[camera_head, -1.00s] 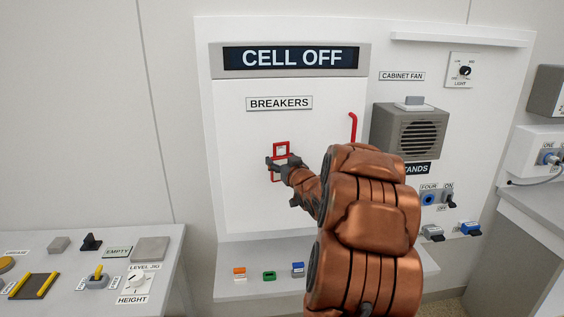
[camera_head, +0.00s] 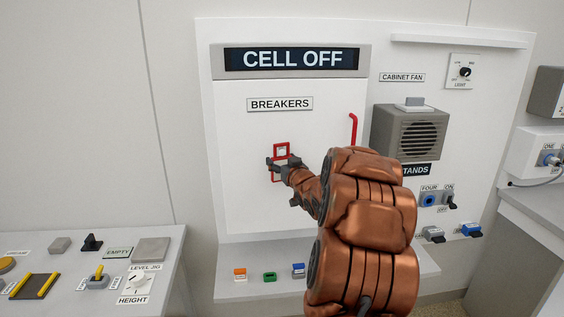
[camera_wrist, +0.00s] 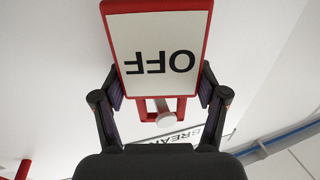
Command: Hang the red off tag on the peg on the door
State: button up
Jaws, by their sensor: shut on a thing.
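The red-framed off tag (camera_head: 281,149) is upright in front of the white breaker door (camera_head: 240,190), below the BREAKERS label. My gripper (camera_head: 277,167) is shut on the tag, with one finger on each side of it. In the wrist view the tag (camera_wrist: 158,55) appears upside down, its white OFF face towards me. The pale round peg (camera_wrist: 166,119) shows at the tag's red loop, its stem seen through the opening and its head overlapping the loop's outer bar. I cannot tell how deep the peg sits in the loop.
A red door handle (camera_head: 353,129) is at the door's right edge. The grey cabinet fan (camera_head: 409,132) juts out to the right. A shelf (camera_head: 340,290) with small coloured blocks lies below the door. The door around the tag is clear.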

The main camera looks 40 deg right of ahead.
jog(key=shift+f, duration=0.3)
jog(key=o, duration=0.8)
jog(key=shift+c, duration=0.2)
jog(key=shift+o, duration=0.9)
jog(key=shift+w+f, duration=0.15)
jog(key=shift+w, duration=0.05)
jog(key=o, duration=0.3)
jog(key=shift+r, duration=0.2)
jog(key=shift+s, duration=0.5)
jog(key=v, duration=1.1)
jog(key=shift+a+f, duration=0.1)
jog(key=shift+a, duration=0.05)
jog(key=shift+w, duration=0.1)
